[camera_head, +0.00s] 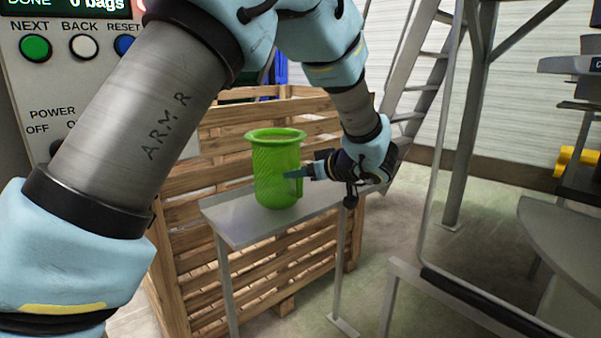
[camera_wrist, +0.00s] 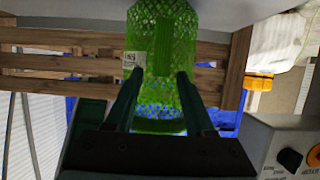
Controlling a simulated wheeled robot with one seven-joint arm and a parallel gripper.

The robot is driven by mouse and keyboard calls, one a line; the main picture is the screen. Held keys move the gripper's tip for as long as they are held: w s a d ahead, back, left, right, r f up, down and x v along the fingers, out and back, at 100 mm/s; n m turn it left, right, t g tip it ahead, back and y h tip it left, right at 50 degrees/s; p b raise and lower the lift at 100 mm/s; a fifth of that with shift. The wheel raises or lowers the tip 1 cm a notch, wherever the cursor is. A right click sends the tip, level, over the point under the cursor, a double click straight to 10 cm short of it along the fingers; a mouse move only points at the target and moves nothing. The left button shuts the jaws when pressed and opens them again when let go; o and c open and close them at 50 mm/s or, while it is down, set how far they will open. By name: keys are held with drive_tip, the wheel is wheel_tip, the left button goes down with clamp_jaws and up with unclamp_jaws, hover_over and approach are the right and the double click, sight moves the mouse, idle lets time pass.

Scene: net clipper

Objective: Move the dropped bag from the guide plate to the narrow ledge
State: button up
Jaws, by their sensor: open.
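The bag (camera_head: 276,175) is a bright green net bag with a flared rim. It stands upright on the narrow grey metal ledge (camera_head: 230,222) in the head view. My gripper (camera_head: 296,172) is at the bag's right side, pointing left, with its fingertips at the mesh. In the wrist view the scene is upside down: the two fingers of my gripper (camera_wrist: 160,78) are apart, with the green mesh of the bag (camera_wrist: 165,35) showing between and beyond them. A small white label shows beside one finger. Whether the fingers touch the mesh cannot be told.
A slatted wooden crate (camera_head: 185,225) stands behind and below the ledge. A control panel (camera_head: 75,75) with coloured buttons is at the upper left. A metal ladder (camera_head: 415,85) rises behind my arm. A grey rounded surface (camera_head: 570,240) and a frame (camera_head: 450,300) are at the right.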

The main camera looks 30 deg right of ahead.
drive_tip(key=b+v, duration=0.2)
drive_tip(key=v, duration=1)
drive_tip(key=shift+r, duration=0.1)
